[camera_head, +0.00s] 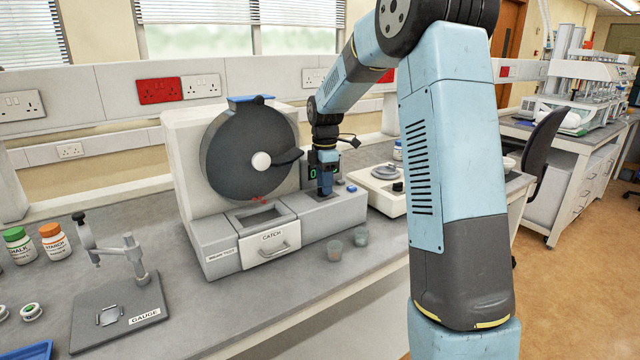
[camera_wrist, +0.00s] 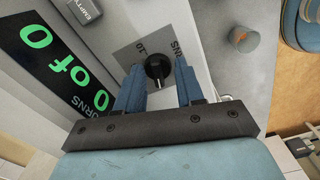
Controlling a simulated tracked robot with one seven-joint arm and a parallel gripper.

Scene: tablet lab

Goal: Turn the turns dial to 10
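The turns dial (camera_wrist: 157,70) is a round black knob on a grey label plate in the wrist view. Part of the lettering "TURNS" and a "10" show beside it on the plate. My gripper (camera_wrist: 156,84) has its two blue fingers apart, one on each side of the dial; I cannot tell if they touch it. A dark display (camera_wrist: 62,70) at the left reads "0 of 0" in green. In the head view my gripper (camera_head: 325,190) is low over the right part of the drum machine (camera_head: 182,150), and the dial is hidden there.
The machine has a black drum (camera_head: 240,130) and a drawer marked CATCH (camera_head: 265,255). A balance (camera_head: 385,185) is to the right. A gauge (camera_head: 120,300) and several jars (camera_head: 55,243) are at the left.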

